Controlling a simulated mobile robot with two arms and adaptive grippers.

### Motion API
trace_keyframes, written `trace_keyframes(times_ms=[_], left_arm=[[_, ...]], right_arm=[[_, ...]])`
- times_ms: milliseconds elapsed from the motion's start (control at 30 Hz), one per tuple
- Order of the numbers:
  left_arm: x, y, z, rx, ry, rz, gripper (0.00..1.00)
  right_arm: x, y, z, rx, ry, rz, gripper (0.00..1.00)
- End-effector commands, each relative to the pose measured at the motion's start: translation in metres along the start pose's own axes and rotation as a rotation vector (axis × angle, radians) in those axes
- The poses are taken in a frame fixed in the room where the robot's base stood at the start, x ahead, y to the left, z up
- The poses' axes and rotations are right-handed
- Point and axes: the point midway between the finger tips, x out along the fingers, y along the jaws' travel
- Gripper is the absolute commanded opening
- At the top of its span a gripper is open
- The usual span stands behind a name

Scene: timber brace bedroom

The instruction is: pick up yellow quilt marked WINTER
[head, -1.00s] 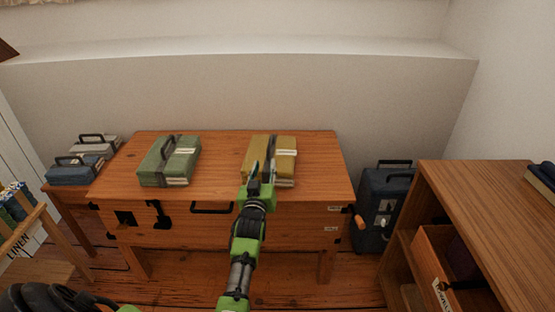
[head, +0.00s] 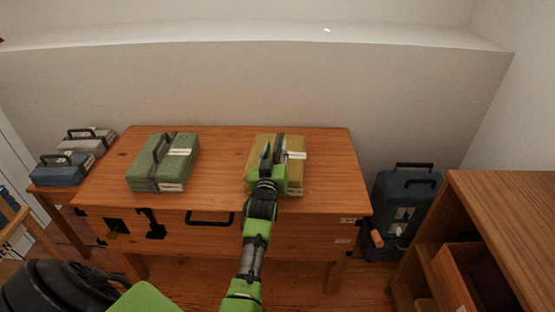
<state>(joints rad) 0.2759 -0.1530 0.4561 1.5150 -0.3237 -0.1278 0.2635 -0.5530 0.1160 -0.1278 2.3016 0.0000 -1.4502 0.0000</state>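The yellow quilt (head: 295,170) lies folded on the wooden chest top, right of its middle. It has a dark strap with a handle and a white label whose writing is too small to read. My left gripper (head: 268,158) is over the quilt's front and middle, with its fingers by the dark handle and hiding part of it. I cannot tell whether the fingers are around the handle, touching it or shut. My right gripper is out of view.
A green quilt (head: 178,155) with a similar handle lies on the left of the chest top (head: 222,165). Blue (head: 62,170) and grey (head: 98,140) bundles sit further left. A dark suitcase (head: 405,205) stands between the chest and the wooden cabinet (head: 500,205).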

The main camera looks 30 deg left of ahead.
Motion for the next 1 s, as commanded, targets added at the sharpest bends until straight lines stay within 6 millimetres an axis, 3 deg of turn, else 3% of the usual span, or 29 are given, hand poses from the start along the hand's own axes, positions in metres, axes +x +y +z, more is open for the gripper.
trace_keyframes(times_ms=[167,300,833,1000], left_arm=[[0.000,0.000,0.000,0.000,0.000,0.000,0.30],[0.000,0.000,0.000,0.000,0.000,0.000,0.00],[0.001,0.002,-0.010,-0.001,0.013,0.002,0.00],[0.001,0.004,-0.021,0.000,0.015,0.003,0.00]], right_arm=[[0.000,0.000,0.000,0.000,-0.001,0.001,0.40],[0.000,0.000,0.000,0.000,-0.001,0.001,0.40],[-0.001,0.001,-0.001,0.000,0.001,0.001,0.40],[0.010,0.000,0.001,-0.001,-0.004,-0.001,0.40]])
